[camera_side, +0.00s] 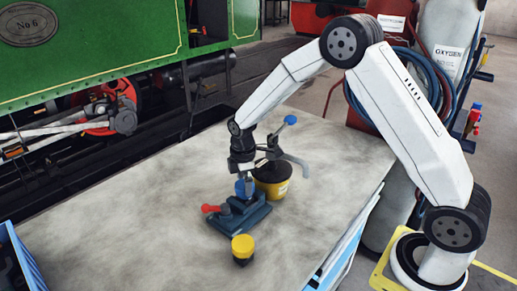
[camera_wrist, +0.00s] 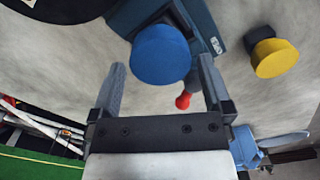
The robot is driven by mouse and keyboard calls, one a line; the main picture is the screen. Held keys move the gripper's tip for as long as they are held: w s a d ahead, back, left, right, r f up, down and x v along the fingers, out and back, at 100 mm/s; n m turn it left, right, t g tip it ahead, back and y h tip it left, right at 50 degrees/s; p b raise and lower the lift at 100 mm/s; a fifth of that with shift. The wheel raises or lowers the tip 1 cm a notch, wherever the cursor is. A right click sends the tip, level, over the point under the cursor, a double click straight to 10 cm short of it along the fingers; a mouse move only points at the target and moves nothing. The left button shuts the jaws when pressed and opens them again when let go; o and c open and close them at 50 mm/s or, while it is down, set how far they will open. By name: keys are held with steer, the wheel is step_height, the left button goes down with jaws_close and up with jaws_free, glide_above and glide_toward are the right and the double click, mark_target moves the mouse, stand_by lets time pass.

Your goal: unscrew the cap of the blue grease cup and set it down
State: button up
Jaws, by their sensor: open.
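The blue grease cup's round cap (camera_side: 244,188) sits on top of a dark blue block (camera_side: 250,217) on the bench. My gripper (camera_side: 242,180) points down right above it. In the wrist view the cap (camera_wrist: 161,54) shows as a blue disc lying between and slightly beyond my open fingertips (camera_wrist: 161,66). There is a gap to the finger on each side. I cannot tell the exact height between fingertips and cap. The cup's body is hidden under the cap.
A red knob (camera_side: 210,208) sticks out left of the block. A yellow-capped cup (camera_side: 243,246) stands in front.

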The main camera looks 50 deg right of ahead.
steer(key=shift+r, duration=2)
steer(key=shift+r, duration=2)
steer(key=shift+f, duration=0.15)
steer(key=shift+f, duration=1.65)
steer(key=shift+m, duration=0.4)
